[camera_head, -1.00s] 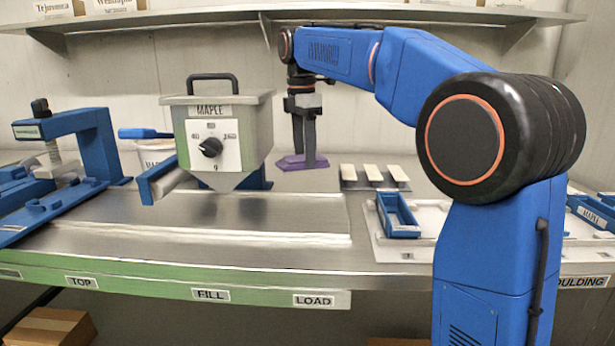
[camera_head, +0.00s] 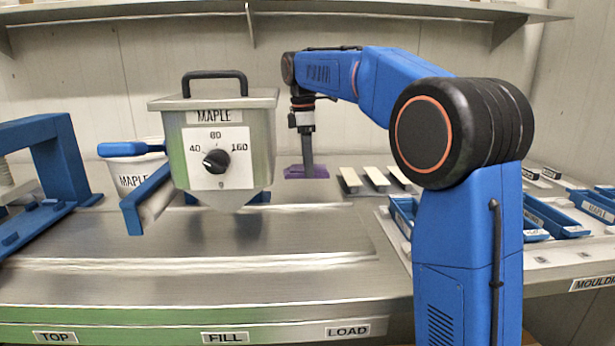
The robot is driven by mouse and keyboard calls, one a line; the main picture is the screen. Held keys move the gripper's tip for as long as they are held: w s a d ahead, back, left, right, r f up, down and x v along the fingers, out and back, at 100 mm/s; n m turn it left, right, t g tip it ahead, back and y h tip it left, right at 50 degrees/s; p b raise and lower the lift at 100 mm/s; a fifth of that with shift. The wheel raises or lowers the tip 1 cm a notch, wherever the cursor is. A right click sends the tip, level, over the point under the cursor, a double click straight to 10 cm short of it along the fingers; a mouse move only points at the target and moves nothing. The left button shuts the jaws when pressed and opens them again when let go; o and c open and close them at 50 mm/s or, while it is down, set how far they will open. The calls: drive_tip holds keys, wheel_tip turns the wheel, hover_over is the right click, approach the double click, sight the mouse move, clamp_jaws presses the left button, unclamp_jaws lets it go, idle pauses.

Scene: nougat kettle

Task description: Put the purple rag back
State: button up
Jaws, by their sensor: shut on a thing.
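The purple rag (camera_head: 307,172) is a small folded cloth in the middle of the camera_head view, right of the kettle (camera_head: 218,150) labelled MAPLE. My gripper (camera_head: 307,164) points straight down with its fingers shut on the rag. I cannot tell whether the rag touches the counter (camera_head: 310,240) or hangs just above it. The kettle has a black handle and a round dial on its white front plate.
Several pale bars (camera_head: 375,179) lie right of the rag. Blue moulds (camera_head: 401,212) stand further right. A white MAPLE tub (camera_head: 128,178) is behind the kettle on the left, near a blue frame (camera_head: 65,155). A shelf (camera_head: 200,15) runs overhead.

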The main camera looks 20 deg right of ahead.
drive_tip(key=shift+f, duration=2.05)
drive_tip(key=shift+f, duration=0.15)
drive_tip(key=o, duration=1.2)
drive_tip(key=r, duration=1.1)
drive_tip(key=shift+a+r, duration=0.1)
drive_tip(key=shift+a, duration=0.3)
drive_tip(key=shift+r, duration=0.55)
